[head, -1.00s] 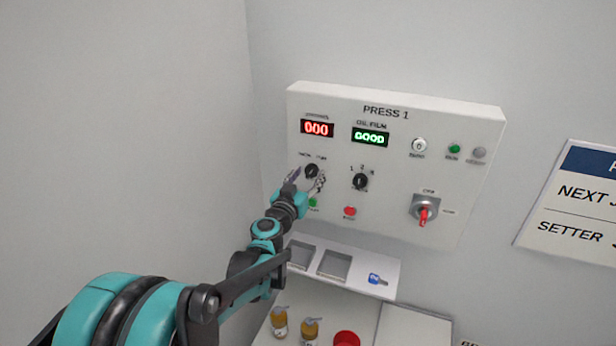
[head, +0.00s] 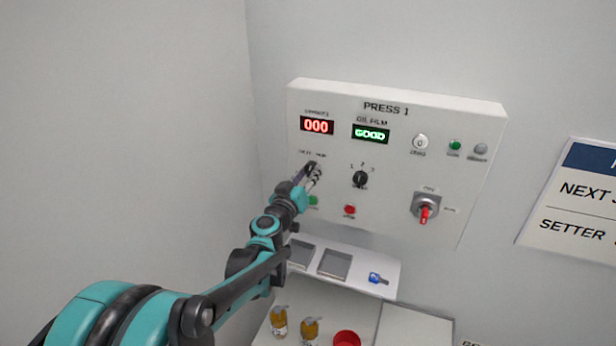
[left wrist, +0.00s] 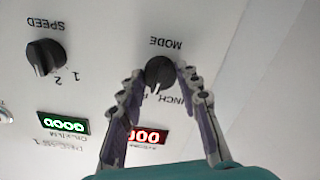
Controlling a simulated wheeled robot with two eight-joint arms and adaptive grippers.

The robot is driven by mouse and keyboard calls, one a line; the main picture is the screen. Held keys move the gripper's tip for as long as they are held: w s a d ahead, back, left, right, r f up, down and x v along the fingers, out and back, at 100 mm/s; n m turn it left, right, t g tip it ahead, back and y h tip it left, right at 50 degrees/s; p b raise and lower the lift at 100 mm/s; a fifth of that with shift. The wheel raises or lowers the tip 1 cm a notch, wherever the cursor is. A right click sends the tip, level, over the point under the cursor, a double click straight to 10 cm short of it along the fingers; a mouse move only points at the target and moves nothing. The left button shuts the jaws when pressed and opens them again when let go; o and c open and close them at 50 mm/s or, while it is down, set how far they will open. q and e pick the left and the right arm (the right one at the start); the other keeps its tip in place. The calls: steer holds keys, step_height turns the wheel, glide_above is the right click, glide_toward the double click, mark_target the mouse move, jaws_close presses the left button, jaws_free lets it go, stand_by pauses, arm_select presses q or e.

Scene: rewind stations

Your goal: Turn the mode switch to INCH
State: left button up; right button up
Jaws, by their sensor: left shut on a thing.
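The mode switch (head: 312,165) is a round black knob on the left side of the white PRESS 1 panel (head: 400,230), below the red 000 display. My left gripper (head: 309,174) reaches up to it from below and partly hides it in the head view. In the left wrist view the picture is upside down; the fingers of my left gripper (left wrist: 158,78) stand on both sides of the black knob (left wrist: 158,71), shut on it. MODE is printed at its base side, and INCH shows partly beside the right finger. The knob's exact pointer position is hard to tell. My right gripper is not in view.
The speed knob (head: 360,179) is to the right, with a green button (head: 313,201) and red button (head: 349,210) below. A red-handled switch (head: 425,208) is at lower right. A shelf below holds a blue-tagged key (head: 376,278). A wall stands close on the left.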

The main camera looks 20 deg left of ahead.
arm_select(q)
steer(key=n+b, duration=0.1)
steer(key=n, duration=0.3)
steer(key=shift+n+b, duration=0.35)
steer(key=shift+n, duration=1.65)
steer(key=o, duration=1.2)
steer(key=shift+c, duration=0.2)
steer(key=s, duration=1.2)
